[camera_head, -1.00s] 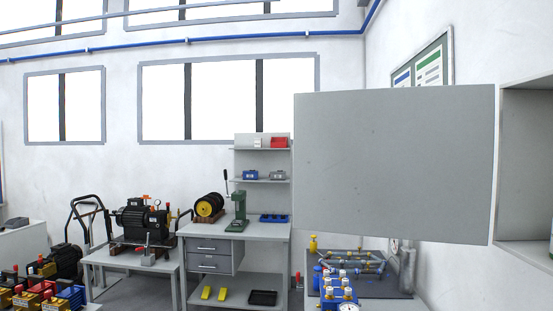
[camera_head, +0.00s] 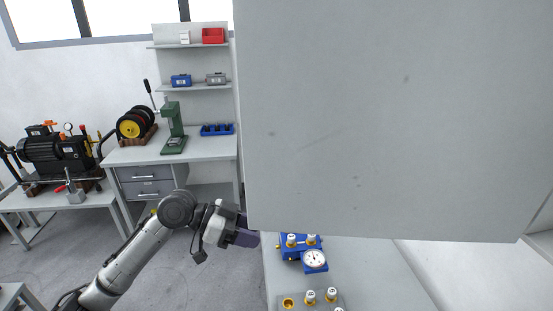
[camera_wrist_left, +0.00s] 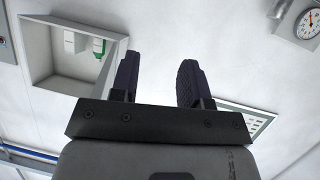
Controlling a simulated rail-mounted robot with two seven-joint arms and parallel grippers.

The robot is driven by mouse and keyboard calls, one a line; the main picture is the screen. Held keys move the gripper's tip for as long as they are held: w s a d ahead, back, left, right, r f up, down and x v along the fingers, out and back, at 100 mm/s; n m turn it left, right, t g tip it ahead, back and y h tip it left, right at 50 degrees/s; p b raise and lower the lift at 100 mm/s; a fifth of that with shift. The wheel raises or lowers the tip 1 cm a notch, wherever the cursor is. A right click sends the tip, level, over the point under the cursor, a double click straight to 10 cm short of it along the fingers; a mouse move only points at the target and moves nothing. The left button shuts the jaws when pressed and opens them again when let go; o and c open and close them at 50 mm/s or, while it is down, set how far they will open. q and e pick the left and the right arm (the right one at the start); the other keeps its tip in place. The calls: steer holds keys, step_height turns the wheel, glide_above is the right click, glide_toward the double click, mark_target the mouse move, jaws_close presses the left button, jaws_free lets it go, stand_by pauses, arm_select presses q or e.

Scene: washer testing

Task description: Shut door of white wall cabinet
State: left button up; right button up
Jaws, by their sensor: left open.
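The white cabinet door (camera_head: 390,120) stands wide open and fills the right half of the head view, its lower left corner near the middle. My left gripper (camera_head: 247,236) is at that lower left corner, its dark fingers partly hidden; I cannot tell whether they touch the door. In the left wrist view, the fingers (camera_wrist_left: 155,80) are apart with nothing between them. The open white wall cabinet (camera_wrist_left: 38,62) shows beyond them at upper left, with a green and white item (camera_wrist_left: 98,46) inside. My right gripper is not in view.
Below the door, a bench carries a blue valve block with a gauge (camera_head: 314,260) and brass fittings (camera_head: 310,297). A workbench (camera_head: 200,148) with a green press (camera_head: 173,130) stands behind at left. A wall gauge (camera_wrist_left: 309,24) shows in the wrist view. Floor at left is open.

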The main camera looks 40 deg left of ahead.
mark_target(278, 113)
arm_select(q)
steer(key=s+a+r+m+t+h+p, duration=0.1)
steer(key=s+a+r+h+p, duration=0.15)
steer(key=r, duration=1.15)
steer(key=s+a+r+m+t+h+p, duration=0.1)
steer(key=s+a+r+h, duration=0.15)
steer(key=r, duration=1.15)
steer(key=shift+w+f+p+x, duration=0.15)
steer(key=shift+p+x, duration=0.85)
steer(key=shift+x, duration=1.2)
steer(key=shift+f+p+x, duration=0.15)
steer(key=shift+p+x, duration=0.85)
steer(key=shift+x, duration=1.2)
steer(key=shift+w+f+p+x, duration=0.15)
steer(key=shift+p+x, duration=0.85)
steer(key=shift+x, duration=1.2)
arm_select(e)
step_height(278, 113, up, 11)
arm_select(q)
steer(key=shift+a, duration=0.15)
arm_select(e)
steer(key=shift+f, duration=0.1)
arm_select(q)
jaws_close()
